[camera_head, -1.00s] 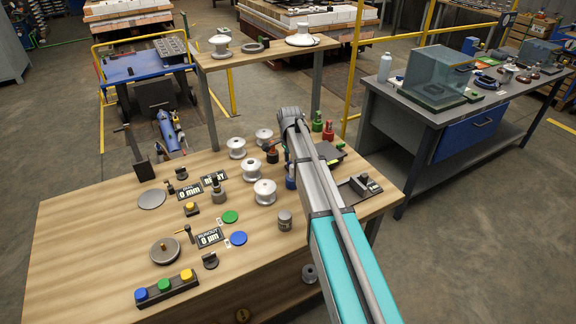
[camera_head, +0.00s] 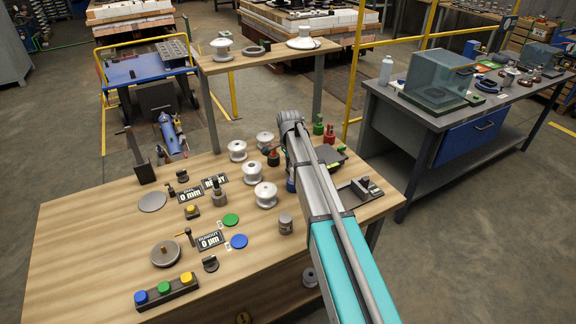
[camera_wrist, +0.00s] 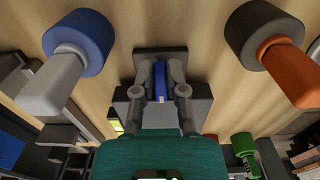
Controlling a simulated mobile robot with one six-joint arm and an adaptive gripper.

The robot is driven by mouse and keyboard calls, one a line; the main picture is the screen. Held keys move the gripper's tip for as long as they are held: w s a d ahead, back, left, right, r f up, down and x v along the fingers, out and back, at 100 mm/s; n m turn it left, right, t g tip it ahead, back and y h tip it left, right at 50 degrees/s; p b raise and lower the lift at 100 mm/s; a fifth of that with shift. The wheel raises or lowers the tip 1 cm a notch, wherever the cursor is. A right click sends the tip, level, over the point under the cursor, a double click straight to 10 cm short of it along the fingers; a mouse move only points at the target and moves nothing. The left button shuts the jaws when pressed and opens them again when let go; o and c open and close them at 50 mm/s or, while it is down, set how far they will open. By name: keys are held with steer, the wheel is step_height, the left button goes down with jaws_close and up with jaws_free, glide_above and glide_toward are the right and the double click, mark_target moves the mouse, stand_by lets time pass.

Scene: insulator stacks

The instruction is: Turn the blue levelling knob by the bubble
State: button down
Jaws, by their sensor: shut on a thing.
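My gripper (camera_wrist: 160,95) shows in the wrist view with both fingers closed around a narrow blue part, the blue levelling knob (camera_wrist: 160,78). The knob stands in front of a dark grey block (camera_wrist: 197,100), and the fingers hide its sides. A small yellow-green patch (camera_wrist: 117,127), perhaps the bubble, shows left of the gripper. In the head view my arm covers the gripper and the knob. Part of a dark plate (camera_head: 330,158) shows just right of the arm.
In the wrist view a blue-capped grey piece (camera_wrist: 80,43) stands left and a black-and-orange piece (camera_wrist: 265,55) right, both close. White spools (camera_head: 266,195) stand left of my arm. Green (camera_head: 318,125) and red (camera_head: 329,133) items stand behind.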

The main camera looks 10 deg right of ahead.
steer(key=shift+s+d+n, duration=0.15)
steer(key=shift+d+n, duration=0.15)
steer(key=shift+n, duration=0.1)
steer(key=n, duration=0.2)
steer(key=shift+s+d+n, duration=0.1)
steer(key=shift+d+n, duration=0.05)
steer(key=shift+n, duration=0.15)
steer(key=n, duration=0.3)
steer(key=shift+d, duration=0.15)
steer(key=shift+d+n, duration=0.15)
steer(key=shift+n, duration=1.55)
steer(key=c, duration=0.7)
jaws_free()
steer(key=shift+s, duration=0.1)
